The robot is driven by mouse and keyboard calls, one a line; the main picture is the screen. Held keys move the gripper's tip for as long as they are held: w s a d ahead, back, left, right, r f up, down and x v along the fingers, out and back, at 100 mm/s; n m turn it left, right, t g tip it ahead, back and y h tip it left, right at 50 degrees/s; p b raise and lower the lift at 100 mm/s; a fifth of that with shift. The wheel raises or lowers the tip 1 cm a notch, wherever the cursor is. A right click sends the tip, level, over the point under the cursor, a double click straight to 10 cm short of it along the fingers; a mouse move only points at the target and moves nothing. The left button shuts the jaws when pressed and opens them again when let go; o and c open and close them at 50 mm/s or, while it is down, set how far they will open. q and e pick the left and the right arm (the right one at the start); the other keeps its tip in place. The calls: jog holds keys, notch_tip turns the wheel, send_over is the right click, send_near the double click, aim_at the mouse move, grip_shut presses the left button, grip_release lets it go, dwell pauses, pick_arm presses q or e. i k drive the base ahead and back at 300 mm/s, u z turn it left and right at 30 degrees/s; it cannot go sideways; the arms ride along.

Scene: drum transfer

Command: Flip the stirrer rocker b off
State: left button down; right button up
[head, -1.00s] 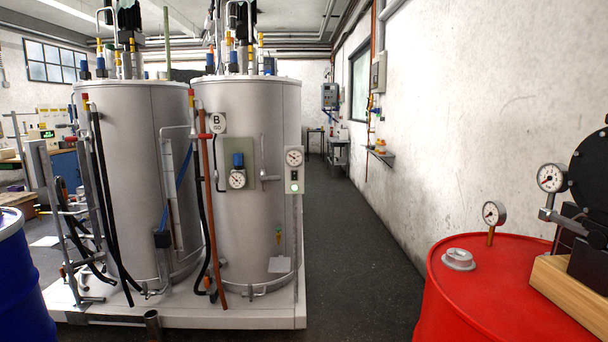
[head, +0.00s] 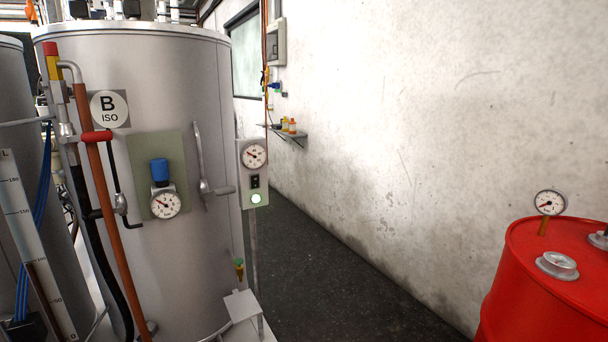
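The stirrer rocker b (head: 255,182) is a small black switch on a narrow pale panel (head: 246,200) at the right side of the tank marked "B ISO" (head: 205,90). A round gauge (head: 255,154) sits above it on the panel. Neither of my grippers is in view.
A red drum (head: 530,290) with a gauge and a metal cap stands at the right. A small shelf (head: 290,137) with bottles juts from the wall. The dark floor (head: 340,290) between tank and drum is clear. A red-handled valve (head: 96,137) and hoses stand left.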

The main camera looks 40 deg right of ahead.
aim_at(255, 180)
jog(key=z, duration=1.1)
jog(key=i, duration=1.05)
jog(key=z, duration=1.15)
